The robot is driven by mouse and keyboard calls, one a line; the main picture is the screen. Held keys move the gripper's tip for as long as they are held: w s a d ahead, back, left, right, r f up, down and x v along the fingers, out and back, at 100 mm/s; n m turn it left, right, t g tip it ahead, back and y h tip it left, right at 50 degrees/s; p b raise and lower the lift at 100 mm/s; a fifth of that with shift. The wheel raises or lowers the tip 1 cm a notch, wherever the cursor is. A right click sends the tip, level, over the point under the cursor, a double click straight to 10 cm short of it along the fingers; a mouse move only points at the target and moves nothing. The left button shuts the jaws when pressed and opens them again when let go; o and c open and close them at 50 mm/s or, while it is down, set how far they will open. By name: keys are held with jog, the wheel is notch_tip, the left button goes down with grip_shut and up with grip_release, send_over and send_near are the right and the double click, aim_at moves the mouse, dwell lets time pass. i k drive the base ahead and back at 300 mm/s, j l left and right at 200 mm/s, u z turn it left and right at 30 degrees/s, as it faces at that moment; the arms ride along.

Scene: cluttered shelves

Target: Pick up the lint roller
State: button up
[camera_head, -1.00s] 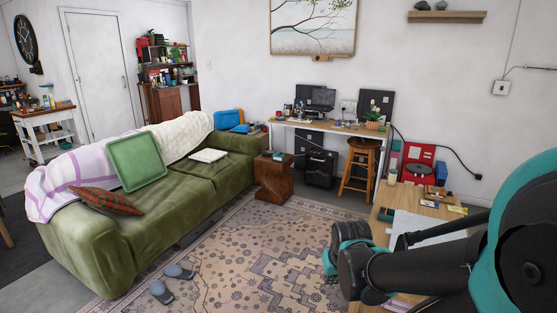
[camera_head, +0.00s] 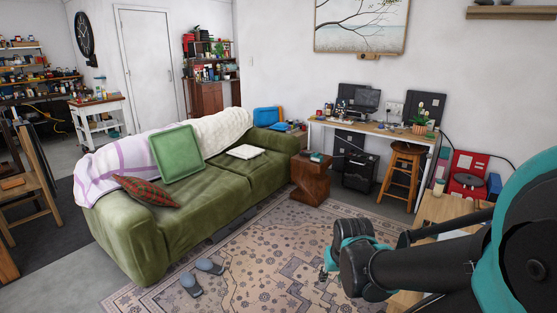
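I cannot make out a lint roller anywhere in the view; items on the far desk and shelves are too small to tell. My arm enters from the right edge, black and teal, and reaches over the wooden table at lower right. My gripper (camera_head: 325,272) shows only as a small dark piece below the wrist, above the rug. Its fingers are mostly hidden by the arm, so whether it is open or shut does not show.
A green sofa (camera_head: 222,186) with cushions stands at left. A patterned rug (camera_head: 250,262) holds grey slippers (camera_head: 191,284). A wooden side table (camera_head: 310,182), a stool (camera_head: 403,173) and a cluttered desk (camera_head: 372,129) stand behind. A wooden table (camera_head: 446,207) is partly behind my arm.

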aim_at(316, 158)
jog(key=i, duration=2.2)
jog(key=i+z, duration=0.1)
jog(key=i, duration=0.55)
jog(key=i+j+z, duration=0.15)
jog(key=i, duration=0.55)
jog(key=i+j+z, duration=0.1)
jog(key=i, duration=0.55)
jog(key=i+j+z, duration=0.1)
jog(key=z, duration=0.25)
